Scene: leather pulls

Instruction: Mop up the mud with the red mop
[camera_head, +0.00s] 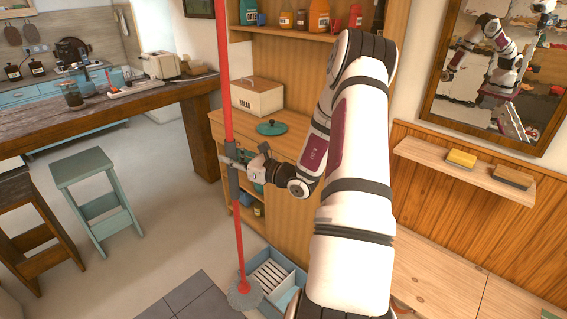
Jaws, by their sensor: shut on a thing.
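The red mop (241,235) stands nearly upright in the middle of the view, its long red pole running up past the top edge. My gripper (233,163) is shut around a grey sleeve on the pole. The grey mop head (245,292) is low, at the left side of a blue tray-like box (268,270) with a white slatted insert. I cannot tell whether the head touches the box or the floor. Dark grey floor tiles or a mat (187,300) lie left of the mop head. No mud can be made out.
A wooden cabinet (217,128) with a bread box (258,96) and a green lid (272,128) stands behind the mop. A teal stool (82,165) and a dark wooden counter (120,103) are at left. A wall shelf (420,155) with sponges is at right. Floor between stool and mop is clear.

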